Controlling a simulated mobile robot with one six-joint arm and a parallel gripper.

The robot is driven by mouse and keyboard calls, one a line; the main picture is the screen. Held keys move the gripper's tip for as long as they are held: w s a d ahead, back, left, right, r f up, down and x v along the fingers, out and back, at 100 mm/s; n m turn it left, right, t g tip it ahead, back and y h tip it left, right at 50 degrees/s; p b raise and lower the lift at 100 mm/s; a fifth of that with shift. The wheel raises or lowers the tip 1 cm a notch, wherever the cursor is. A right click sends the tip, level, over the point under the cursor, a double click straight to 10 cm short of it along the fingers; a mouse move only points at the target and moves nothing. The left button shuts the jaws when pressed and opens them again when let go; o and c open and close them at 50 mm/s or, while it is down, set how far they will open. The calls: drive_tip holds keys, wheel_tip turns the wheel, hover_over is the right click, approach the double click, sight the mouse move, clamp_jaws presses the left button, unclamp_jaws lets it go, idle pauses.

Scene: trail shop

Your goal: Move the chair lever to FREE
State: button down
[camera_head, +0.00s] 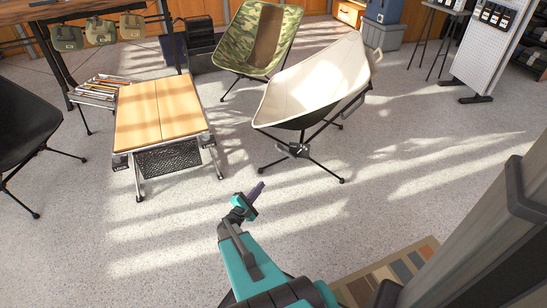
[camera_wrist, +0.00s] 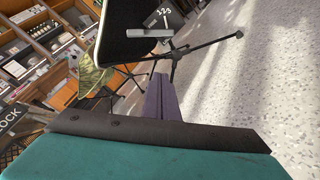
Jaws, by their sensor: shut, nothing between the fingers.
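The cream chair (camera_head: 315,80) stands on thin dark legs in the middle of the head view. Its dark underside (camera_wrist: 125,42) fills the top of the wrist view. A small grey lever bar (camera_wrist: 148,32) shows there, beside a dark plate marked 1 2 3 (camera_wrist: 160,16). I cannot tell which mark the lever points to, and I see no FREE mark. My gripper (camera_head: 258,189) is in front of the chair, over the floor. Its purple fingers (camera_wrist: 160,92) are together and empty, below the lever in the wrist view and apart from it.
A wooden-topped table (camera_head: 160,110) stands left of the cream chair. A camouflage chair (camera_head: 262,38) is behind it, and a black chair (camera_head: 22,125) is at the left edge. Floor around my gripper is clear.

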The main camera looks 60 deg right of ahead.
sight(285, 151)
drive_tip(key=shift+w+d+r+n+t+h+b, duration=0.1)
drive_tip(key=shift+w+d+r+n+t+h, duration=0.25)
drive_tip(key=shift+d+n+t, duration=0.35)
drive_tip(key=shift+w+d+r+n+t+h+b, duration=0.15)
drive_tip(key=shift+w+d+r+n+t, duration=0.3)
drive_tip(key=shift+d, duration=0.45)
drive_tip(key=shift+w+d+r+n+t+h+b, duration=0.1)
drive_tip(key=shift+w+d+r+n+t+h, duration=0.3)
drive_tip(key=shift+d+n, duration=0.35)
drive_tip(key=shift+d, duration=0.1)
drive_tip(key=d+r+b, duration=0.4)
drive_tip(key=d, duration=0.6)
drive_tip(key=shift+s+d+r, duration=0.25)
drive_tip(key=shift+r, duration=0.05)
